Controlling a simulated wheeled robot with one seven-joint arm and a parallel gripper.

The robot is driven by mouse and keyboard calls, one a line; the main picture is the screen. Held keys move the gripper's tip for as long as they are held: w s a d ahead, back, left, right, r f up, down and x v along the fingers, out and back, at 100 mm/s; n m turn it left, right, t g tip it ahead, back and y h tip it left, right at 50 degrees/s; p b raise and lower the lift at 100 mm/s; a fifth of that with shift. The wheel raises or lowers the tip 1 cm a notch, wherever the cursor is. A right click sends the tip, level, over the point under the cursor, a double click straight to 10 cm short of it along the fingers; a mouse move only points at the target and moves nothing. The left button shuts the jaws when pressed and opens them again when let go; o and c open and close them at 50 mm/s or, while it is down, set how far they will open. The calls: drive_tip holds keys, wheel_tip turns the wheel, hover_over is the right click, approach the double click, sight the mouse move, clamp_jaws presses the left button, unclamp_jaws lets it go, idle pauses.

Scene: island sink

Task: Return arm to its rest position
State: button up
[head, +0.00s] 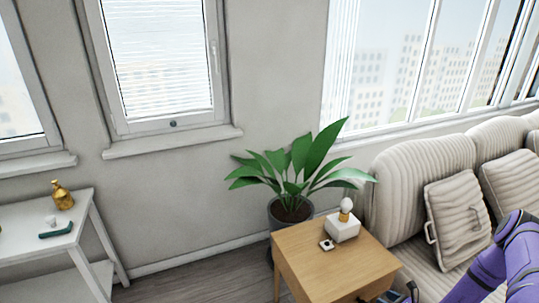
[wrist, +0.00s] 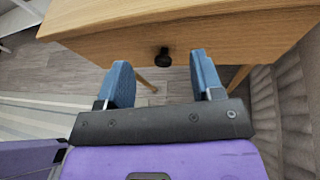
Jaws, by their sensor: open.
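My gripper (wrist: 162,76) is open, its two blue fingers apart with nothing between them in the wrist view. It is in front of the wooden side table (wrist: 110,22), near a black knob (wrist: 163,58) on the table's front. I cannot tell the exact distance, and no contact shows. In the head view, my purple arm (head: 490,268) comes in at the lower right, beside the table (head: 335,268). Only a dark part of the arm's end shows at the bottom edge there.
A white box-like object with a bulb shape (head: 342,225) and a small white item (head: 326,244) stand on the table. A potted plant (head: 290,208) is behind it. A striped sofa (head: 405,185) is close on the right. Open floor (head: 200,279) lies left, towards a white shelf (head: 90,225).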

drive_tip(key=w+a+r+n+g+y, duration=0.15)
drive_tip(key=w+r+n, duration=0.3)
drive_tip(key=r, duration=0.75)
drive_tip(key=w+r+n+g+y, duration=0.3)
drive_tip(key=r+n, duration=0.2)
drive_tip(key=r, duration=0.7)
drive_tip(key=s+a+r+n+g+h, duration=0.1)
drive_tip(key=a+r+n+g, duration=0.3)
drive_tip(key=r, duration=0.8)
drive_tip(key=s+a+r+n+g+h, duration=0.1)
drive_tip(key=a+r+n, duration=0.35)
drive_tip(key=r, duration=0.65)
drive_tip(key=s+a+r+n+g+h, duration=0.1)
drive_tip(key=s+a+r+n+h, duration=0.25)
drive_tip(key=s+r, duration=0.45)
drive_tip(key=s+a+r+n+h, duration=0.2)
drive_tip(key=s+a+r+n, duration=0.25)
drive_tip(key=r, duration=0.55)
drive_tip(key=s+r+n+t+h, duration=0.2)
drive_tip(key=s+r, duration=0.2)
drive_tip(key=s, duration=0.5)
drive_tip(key=s+r+n+t+h, duration=0.2)
drive_tip(key=s+r+n, duration=0.1)
drive_tip(key=s, duration=0.6)
drive_tip(key=shift+s+d+r, duration=0.2)
drive_tip(key=shift+d+r, duration=0.2)
drive_tip(key=shift+r, duration=0.15)
